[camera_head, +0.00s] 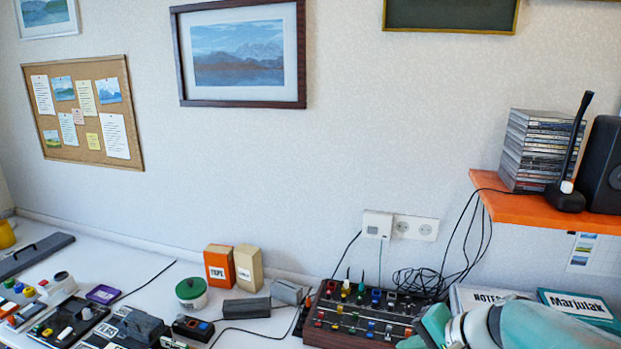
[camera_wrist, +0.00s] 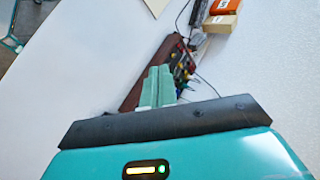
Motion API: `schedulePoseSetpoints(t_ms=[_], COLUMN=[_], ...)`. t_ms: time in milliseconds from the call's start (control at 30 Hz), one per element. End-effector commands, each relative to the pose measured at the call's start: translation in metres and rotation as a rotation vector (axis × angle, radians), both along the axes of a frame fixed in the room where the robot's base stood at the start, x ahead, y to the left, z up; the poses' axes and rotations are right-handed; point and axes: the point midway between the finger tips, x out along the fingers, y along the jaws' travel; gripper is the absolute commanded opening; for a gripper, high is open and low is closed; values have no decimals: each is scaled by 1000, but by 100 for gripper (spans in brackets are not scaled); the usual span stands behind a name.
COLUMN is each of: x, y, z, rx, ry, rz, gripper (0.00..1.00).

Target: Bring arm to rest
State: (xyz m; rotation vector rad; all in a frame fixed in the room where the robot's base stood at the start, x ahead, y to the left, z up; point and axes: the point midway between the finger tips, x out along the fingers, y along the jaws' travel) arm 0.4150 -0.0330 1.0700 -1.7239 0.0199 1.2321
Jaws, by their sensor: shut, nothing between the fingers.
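My gripper (camera_wrist: 156,88) shows in the wrist view as two green fingers side by side, shut with nothing between them. It points over the white table towards the dark mixer box with coloured knobs, which it partly covers. In the head view, part of my teal and white arm (camera_head: 510,326) shows at the bottom right, in front of the table and beside the mixer box (camera_head: 365,318). The fingertips cannot be made out clearly in the head view.
An orange shelf (camera_head: 520,208) at the right bears a stack of disc cases (camera_head: 540,150), a black microphone and a speaker (camera_head: 603,165). Boxes (camera_head: 219,266), a green-lidded jar (camera_head: 191,292) and several devices crowd the table. Books (camera_head: 580,306) lie behind my arm.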

Motion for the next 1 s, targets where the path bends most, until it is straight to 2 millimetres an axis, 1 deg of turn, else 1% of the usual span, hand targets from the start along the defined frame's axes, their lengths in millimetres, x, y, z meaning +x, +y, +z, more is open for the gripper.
schedulePoseSetpoints(t_ms=[33,133,200,300,400,500,600,1000], x=[-16,-48,-68,-93,-112,-123,-127,-128], y=[16,34,41,44,41,37,34,33], z=[7,12,16,23,30,36,39,39], rx=[-82,-249,-370,-545,-698,-805,-859,-871], ry=[-7,-12,-27,-60,-100,-132,-147,-148], rz=[79,215,299,403,477,520,538,541], gripper=[0,0,0,0,0,0,0,0])
